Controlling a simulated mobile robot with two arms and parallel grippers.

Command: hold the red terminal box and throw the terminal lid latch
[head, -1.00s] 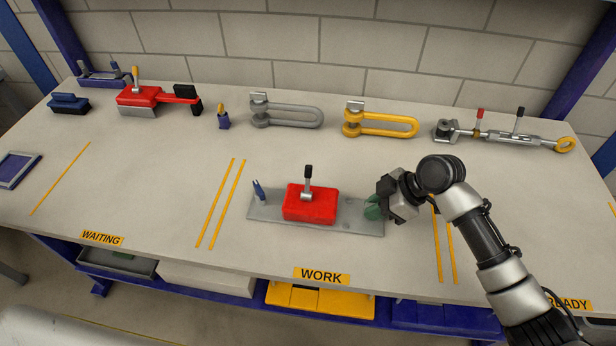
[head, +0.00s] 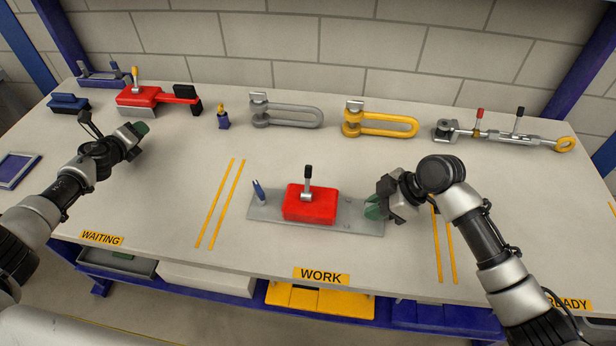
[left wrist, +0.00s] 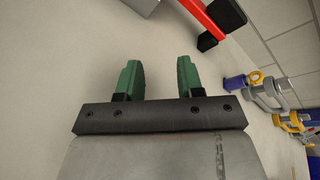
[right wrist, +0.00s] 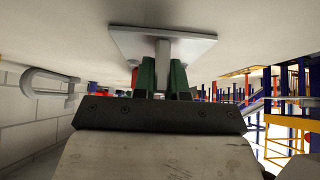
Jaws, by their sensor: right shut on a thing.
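The red terminal box (head: 310,204) sits on a flat grey plate (head: 265,212) in the middle of the bench. A latch lever (head: 307,182) with a black knob stands upright on the box. A small blue peg (head: 259,190) stands at the plate's left end. My right gripper (head: 374,207) is at the plate's right end. In the right wrist view its green fingers are shut on a grey post (right wrist: 162,68) by the plate (right wrist: 205,48). My left gripper (head: 141,129) is at the left, over the bench, well away from the box. Its fingers are apart and empty in the left wrist view (left wrist: 158,78).
Along the back stand a red clamp tool (head: 140,97), a grey shackle (head: 285,113), a yellow shackle (head: 385,122) and a turnbuckle rod (head: 500,136). A dark blue block (head: 68,104) lies at the back left. The bench between my left gripper and the plate is clear.

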